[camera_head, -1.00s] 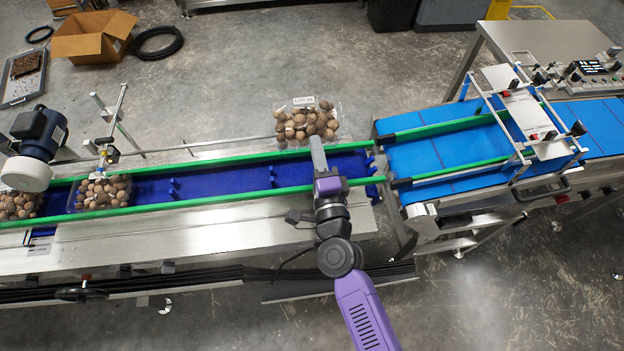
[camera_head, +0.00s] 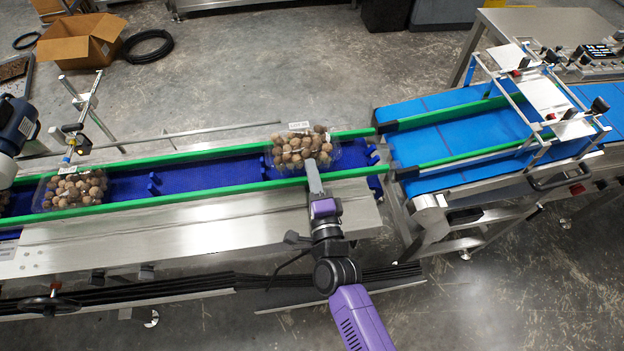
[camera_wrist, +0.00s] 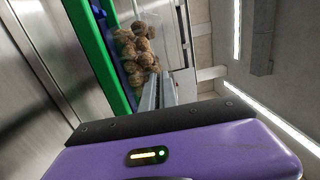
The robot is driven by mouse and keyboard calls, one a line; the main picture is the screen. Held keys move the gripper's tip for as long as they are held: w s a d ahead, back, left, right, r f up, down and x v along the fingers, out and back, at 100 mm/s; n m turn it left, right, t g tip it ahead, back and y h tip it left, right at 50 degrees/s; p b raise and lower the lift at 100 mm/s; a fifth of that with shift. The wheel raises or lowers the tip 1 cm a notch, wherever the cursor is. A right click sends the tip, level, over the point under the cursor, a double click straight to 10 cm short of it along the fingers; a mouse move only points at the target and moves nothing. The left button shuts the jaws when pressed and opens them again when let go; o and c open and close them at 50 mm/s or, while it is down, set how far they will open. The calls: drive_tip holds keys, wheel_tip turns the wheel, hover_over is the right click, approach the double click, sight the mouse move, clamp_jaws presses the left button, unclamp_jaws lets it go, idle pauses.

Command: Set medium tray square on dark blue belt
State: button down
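A clear clamshell tray (camera_head: 303,150) filled with brown round produce, with a white label on its far edge, is over the right end of the dark blue belt (camera_head: 215,172). My gripper (camera_head: 313,172) is shut on its near edge, reaching in from the front over the near green rail. The tray overlaps the far green rail in the picture and looks slightly turned. I cannot tell whether its base touches the belt. In the wrist view the fingers (camera_wrist: 158,92) meet the tray (camera_wrist: 138,50), close to the green rail.
Another filled tray (camera_head: 72,190) sits on the belt at left, near a sensor bracket. Green rails (camera_head: 220,195) border the belt. A light blue conveyor (camera_head: 450,135) with a metal frame stands at right. The belt between the two trays is empty.

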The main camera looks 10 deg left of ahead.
drive_tip(key=shift+f+b, duration=0.35)
drive_tip(key=shift+f, duration=0.75)
drive_tip(key=shift+f+b, duration=0.4)
drive_tip(key=shift+f+b, duration=0.25)
drive_tip(key=shift+b, duration=0.05)
drive_tip(key=c, duration=1.6)
unclamp_jaws()
drive_tip(key=shift+c, duration=0.2)
drive_tip(key=shift+s+r+p, duration=0.15)
drive_tip(key=shift+r+p, duration=0.6)
drive_tip(key=shift+p, duration=0.25)
drive_tip(key=v, duration=1.1)
drive_tip(key=shift+s+f, duration=0.3)
drive_tip(key=shift+s, duration=0.05)
